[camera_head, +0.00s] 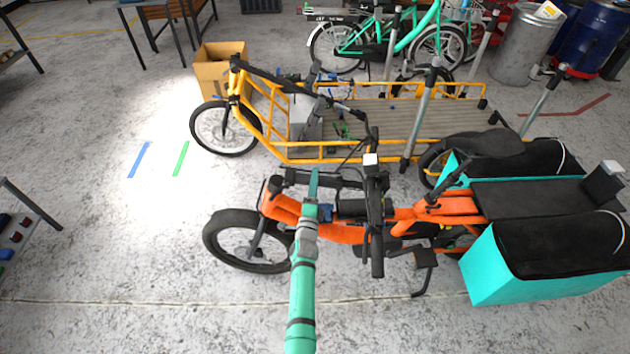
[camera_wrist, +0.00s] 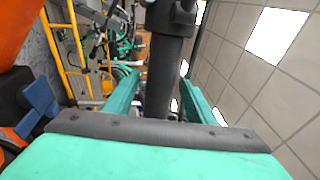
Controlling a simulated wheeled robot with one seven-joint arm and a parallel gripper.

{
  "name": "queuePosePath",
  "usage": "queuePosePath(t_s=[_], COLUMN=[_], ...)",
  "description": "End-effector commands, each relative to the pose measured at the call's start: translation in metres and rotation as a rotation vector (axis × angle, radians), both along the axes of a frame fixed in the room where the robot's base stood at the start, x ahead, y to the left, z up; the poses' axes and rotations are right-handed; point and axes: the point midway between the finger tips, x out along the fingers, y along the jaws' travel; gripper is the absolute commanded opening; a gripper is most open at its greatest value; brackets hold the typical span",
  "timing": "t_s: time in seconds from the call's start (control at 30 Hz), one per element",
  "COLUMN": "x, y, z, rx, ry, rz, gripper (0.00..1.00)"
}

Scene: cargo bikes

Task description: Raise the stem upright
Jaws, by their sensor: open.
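The orange cargo bike (camera_head: 345,234) stands side-on in front of me. Its dark stem (camera_wrist: 166,75) runs from top to bottom through the wrist view. The ceiling fills that view's right side, so the stem appears to lie over, not upright. In the head view, the black handlebar (camera_head: 376,230) with a white display is at the bike's middle. My gripper (camera_head: 314,178) reaches over the bike's front. In the wrist view my gripper (camera_wrist: 160,72) is open, with one teal finger on each side of the stem. Gaps show beside it; contact cannot be told.
A yellow cargo bike (camera_head: 300,151) stands close behind. Teal panniers (camera_head: 490,265) are at the orange bike's rear. A cardboard box (camera_head: 220,72) stands at the back left. The floor to the left, around the blue tape (camera_head: 139,160), is clear.

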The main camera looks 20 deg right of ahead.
Motion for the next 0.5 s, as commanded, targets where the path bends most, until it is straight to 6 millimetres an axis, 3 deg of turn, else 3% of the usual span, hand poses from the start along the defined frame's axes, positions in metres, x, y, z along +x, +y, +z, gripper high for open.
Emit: queuePosePath(t_s=[0.47, 0.5], x=[0.0085, 0.0085], y=[-0.0044, -0.0045], z=[0.0016, 0.0016], rx=[-0.001, -0.001], ry=[0.000, 0.000], rz=[0.001, 0.001], gripper=[0.51, 0.41])
